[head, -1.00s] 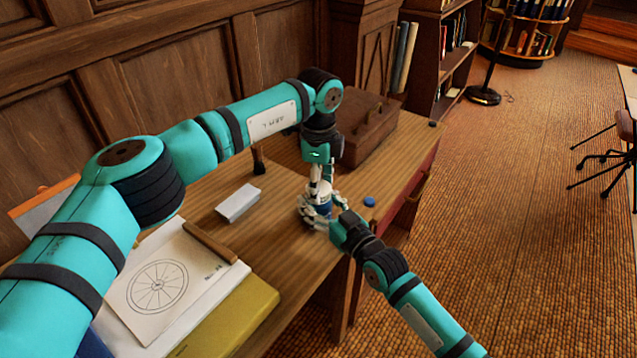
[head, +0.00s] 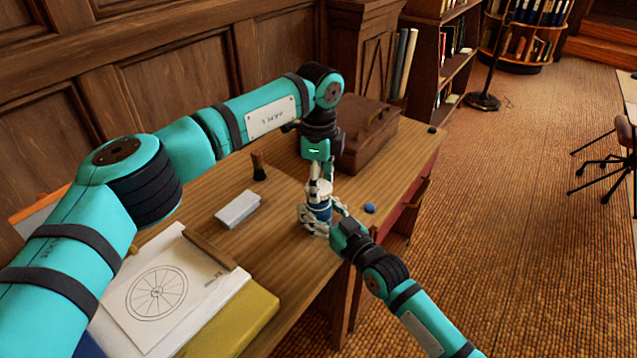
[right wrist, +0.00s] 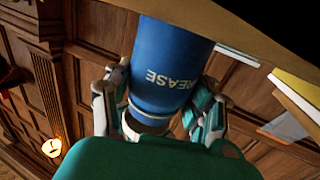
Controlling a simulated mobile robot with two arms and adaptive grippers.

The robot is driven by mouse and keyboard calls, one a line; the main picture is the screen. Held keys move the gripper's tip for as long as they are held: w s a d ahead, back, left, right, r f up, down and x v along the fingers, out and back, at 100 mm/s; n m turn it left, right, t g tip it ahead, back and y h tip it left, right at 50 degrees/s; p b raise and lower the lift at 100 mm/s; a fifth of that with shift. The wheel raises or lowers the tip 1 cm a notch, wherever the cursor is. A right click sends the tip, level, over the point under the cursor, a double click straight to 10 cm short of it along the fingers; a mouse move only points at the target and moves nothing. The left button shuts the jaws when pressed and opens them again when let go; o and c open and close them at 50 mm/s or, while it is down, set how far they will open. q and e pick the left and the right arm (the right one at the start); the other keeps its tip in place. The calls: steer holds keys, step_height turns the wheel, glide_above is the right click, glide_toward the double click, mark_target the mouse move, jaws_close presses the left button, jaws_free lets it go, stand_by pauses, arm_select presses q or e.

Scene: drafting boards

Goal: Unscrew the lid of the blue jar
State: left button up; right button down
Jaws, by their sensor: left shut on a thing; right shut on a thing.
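My left gripper (head: 320,182) comes down from above and is shut on the lid. My right gripper (head: 320,221) is shut around the jar's body from the front right. The right wrist view shows the jar (right wrist: 170,70) large, with pale lettering ending in "EASE", between the fingers of my right gripper (right wrist: 160,108). Whether the jar's base touches the desk, and whether the lid is loose, I cannot tell.
A small blue round object (head: 370,208) lies right of the jar. A brown case (head: 368,140) stands behind. A pale block (head: 238,209), a brush (head: 258,166), a wheel drawing (head: 156,293) and a yellow folder (head: 235,322) lie to the left on the desk (head: 285,262).

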arm_select(q)
steer(key=shift+r, duration=2)
arm_select(e)
steer(key=shift+f, duration=0.1)
steer(key=shift+c, duration=1.8)
jaws_free()
steer(key=shift+s+d, duration=0.1)
